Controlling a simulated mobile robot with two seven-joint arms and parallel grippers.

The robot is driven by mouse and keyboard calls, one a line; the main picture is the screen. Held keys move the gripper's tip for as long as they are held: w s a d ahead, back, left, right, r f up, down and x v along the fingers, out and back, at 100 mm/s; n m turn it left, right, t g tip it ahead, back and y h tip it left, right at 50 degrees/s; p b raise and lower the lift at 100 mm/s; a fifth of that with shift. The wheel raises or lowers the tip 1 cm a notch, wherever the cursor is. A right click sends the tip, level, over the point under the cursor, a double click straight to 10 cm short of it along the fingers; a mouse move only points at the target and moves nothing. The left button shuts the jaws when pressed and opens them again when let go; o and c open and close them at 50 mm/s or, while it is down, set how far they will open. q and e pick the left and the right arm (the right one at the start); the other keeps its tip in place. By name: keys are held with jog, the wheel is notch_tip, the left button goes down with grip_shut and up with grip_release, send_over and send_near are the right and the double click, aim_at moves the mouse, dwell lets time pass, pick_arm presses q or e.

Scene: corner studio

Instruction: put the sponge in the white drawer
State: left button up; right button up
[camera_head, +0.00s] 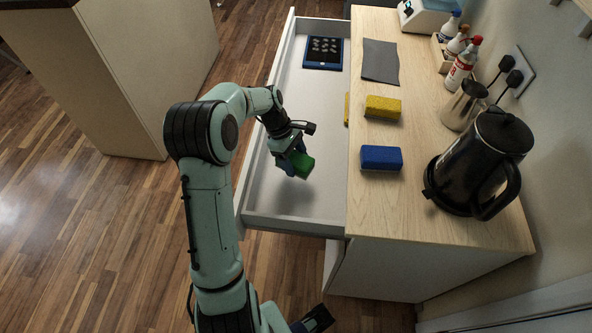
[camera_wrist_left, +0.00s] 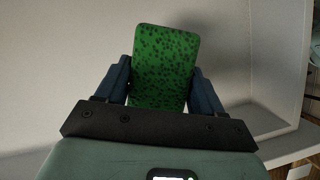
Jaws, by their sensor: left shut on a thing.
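The white drawer (camera_head: 257,175) is pulled open beside the wooden counter in the head view. My left gripper (camera_head: 297,160) is shut on a green sponge (camera_head: 303,165) over the drawer's near half. Whether the sponge touches the drawer floor I cannot tell. In the left wrist view the speckled green sponge (camera_wrist_left: 166,65) stands between the two blue fingers of the left gripper (camera_wrist_left: 163,85), with pale drawer walls around it. A part of what looks like my right gripper (camera_head: 314,320) shows at the bottom edge of the head view; its jaws are unclear.
A yellow sponge (camera_head: 382,108) and a blue sponge (camera_head: 381,158) lie on the counter (camera_head: 400,205). A yellow thing (camera_head: 347,110) shows at the drawer's counter side. A blue tray (camera_head: 323,53) lies at the drawer's far end. A black kettle (camera_head: 477,165) stands at right.

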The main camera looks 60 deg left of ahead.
pick_arm(q)
jog(key=shift+f+b, duration=0.4)
jog(key=shift+f, duration=2.45)
jog(key=shift+f, duration=0.1)
jog(key=o, duration=1)
jog(key=p+v, duration=0.2)
jog(key=v, duration=1)
jog(key=shift+r, duration=0.25)
